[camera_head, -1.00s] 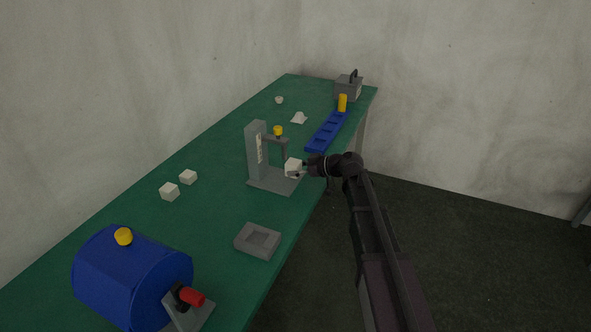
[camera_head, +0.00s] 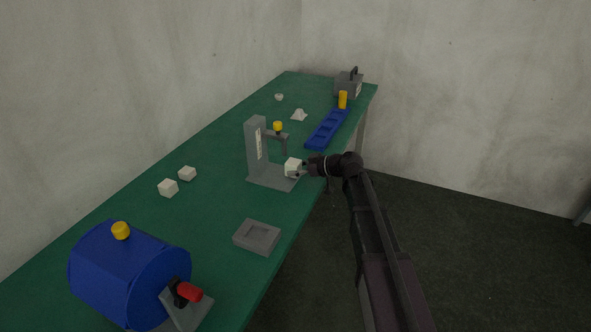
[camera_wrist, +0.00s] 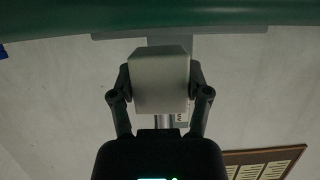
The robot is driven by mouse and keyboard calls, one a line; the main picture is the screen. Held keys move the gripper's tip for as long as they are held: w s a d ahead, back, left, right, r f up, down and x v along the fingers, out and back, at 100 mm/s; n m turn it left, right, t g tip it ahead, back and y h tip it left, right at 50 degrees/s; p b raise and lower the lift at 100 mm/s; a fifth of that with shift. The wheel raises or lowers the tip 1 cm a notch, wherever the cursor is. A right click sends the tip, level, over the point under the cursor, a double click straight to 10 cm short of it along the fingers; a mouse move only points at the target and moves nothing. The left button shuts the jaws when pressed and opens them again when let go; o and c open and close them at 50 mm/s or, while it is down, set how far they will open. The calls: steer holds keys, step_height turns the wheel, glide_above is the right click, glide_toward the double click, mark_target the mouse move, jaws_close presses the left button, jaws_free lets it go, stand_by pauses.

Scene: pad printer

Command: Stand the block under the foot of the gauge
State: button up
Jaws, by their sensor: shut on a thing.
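My gripper (camera_head: 303,170) is shut on a white block (camera_head: 292,167), one finger on each side of it. The block is at the right side of the gauge (camera_head: 256,150), by its foot and near the base plate (camera_head: 268,180). In the wrist view the block (camera_wrist: 160,80) sits between both fingers and covers most of the gauge behind it. The gauge is a grey stand with an upright column, an arm and a yellow knob (camera_head: 278,127) on top. I cannot tell whether the block touches the base plate.
Two white blocks (camera_head: 168,187) lie left of the gauge. A grey square tray (camera_head: 241,240) is in front, and a blue drum (camera_head: 100,275) with a red-handled part stands at the near left. A blue slotted rack (camera_head: 321,142) and a yellow cylinder (camera_head: 343,100) are behind.

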mark_target(296, 163)
steer(key=shift+f+b, duration=0.6)
stand_by(0.6)
steer(key=o, duration=0.9)
steer(key=shift+r, duration=0.15)
steer(key=shift+r+p, duration=2.9)
steer(key=shift+p, duration=0.2)
